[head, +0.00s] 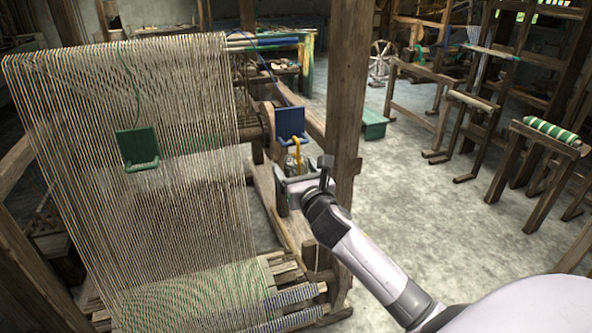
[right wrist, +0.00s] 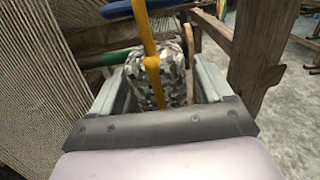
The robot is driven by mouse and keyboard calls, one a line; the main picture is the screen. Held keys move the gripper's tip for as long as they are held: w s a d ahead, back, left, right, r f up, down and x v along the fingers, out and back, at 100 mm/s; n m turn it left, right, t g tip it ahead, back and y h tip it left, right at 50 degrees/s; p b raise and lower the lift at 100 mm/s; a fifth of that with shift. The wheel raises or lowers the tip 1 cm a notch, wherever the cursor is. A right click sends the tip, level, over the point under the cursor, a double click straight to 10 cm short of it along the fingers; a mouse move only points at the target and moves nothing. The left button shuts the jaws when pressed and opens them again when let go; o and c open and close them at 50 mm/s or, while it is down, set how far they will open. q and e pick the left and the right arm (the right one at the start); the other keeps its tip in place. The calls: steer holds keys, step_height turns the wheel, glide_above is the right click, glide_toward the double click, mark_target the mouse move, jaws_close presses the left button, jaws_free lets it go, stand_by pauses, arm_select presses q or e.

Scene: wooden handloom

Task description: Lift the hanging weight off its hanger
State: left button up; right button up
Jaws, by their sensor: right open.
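The hanging weight (right wrist: 160,72) is a mottled grey, stone-like lump with a yellow strap or loop (right wrist: 150,50) rising from it. In the head view the yellow loop (head: 297,152) runs up to the blue hanger (head: 291,124), beside the loom's right side. The weight itself is mostly hidden there by my right gripper (head: 295,172). In the right wrist view my right gripper (right wrist: 160,85) is open, with one grey finger on each side of the weight. Whether either finger touches it I cannot tell. My left gripper is not in view.
The loom's hanging warp threads (head: 180,120) are close on the left, with a green hanger (head: 139,148) in front of them. A thick wooden post (head: 346,90) stands close to the right of the weight. Open floor (head: 440,220) lies farther right.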

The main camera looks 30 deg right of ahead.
steer(key=shift+c, duration=0.4)
steer(key=c, duration=1)
steer(key=shift+r+p, duration=1.05)
steer(key=shift+r, duration=0.3)
steer(key=shift+s+f, duration=0.1)
steer(key=shift+s, duration=0.25)
steer(key=v, duration=1.3)
steer(key=shift+s+a, duration=0.15)
